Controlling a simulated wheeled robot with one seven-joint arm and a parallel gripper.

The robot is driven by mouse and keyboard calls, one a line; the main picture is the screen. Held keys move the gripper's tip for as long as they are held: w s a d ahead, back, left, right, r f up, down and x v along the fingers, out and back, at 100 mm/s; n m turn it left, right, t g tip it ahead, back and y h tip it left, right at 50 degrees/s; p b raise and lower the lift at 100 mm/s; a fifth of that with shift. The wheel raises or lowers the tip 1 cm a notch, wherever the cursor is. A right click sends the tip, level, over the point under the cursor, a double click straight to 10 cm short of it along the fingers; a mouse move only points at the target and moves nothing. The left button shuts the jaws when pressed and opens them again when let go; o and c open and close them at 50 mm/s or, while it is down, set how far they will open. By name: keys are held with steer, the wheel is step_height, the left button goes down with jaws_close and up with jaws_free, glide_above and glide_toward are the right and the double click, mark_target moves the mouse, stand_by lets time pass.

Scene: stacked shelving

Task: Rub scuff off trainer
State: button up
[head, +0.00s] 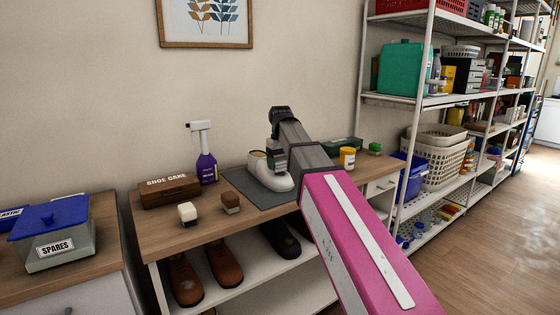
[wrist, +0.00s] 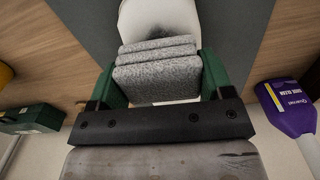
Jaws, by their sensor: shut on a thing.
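A white trainer (head: 279,183) sits on the dark grey mat (head: 244,183) on the wooden bench top. In the wrist view the trainer (wrist: 143,18) shows a dark smudged scuff (wrist: 178,27) on its upper. My gripper (head: 275,157) is over the trainer and hides part of it. In the wrist view my gripper's green fingers (wrist: 158,78) are shut on a folded grey speckled cloth (wrist: 157,76). The cloth is at the trainer, just beside the dark scuff. I cannot tell whether it touches the shoe.
Brown shoes (head: 186,280) are on the shelf below.

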steer(key=shift+f, duration=0.1)
stand_by(0.4)
steer(key=shift+f, duration=0.6)
steer(key=shift+f, duration=0.3)
stand_by(1.3)
steer(key=shift+s, duration=0.1)
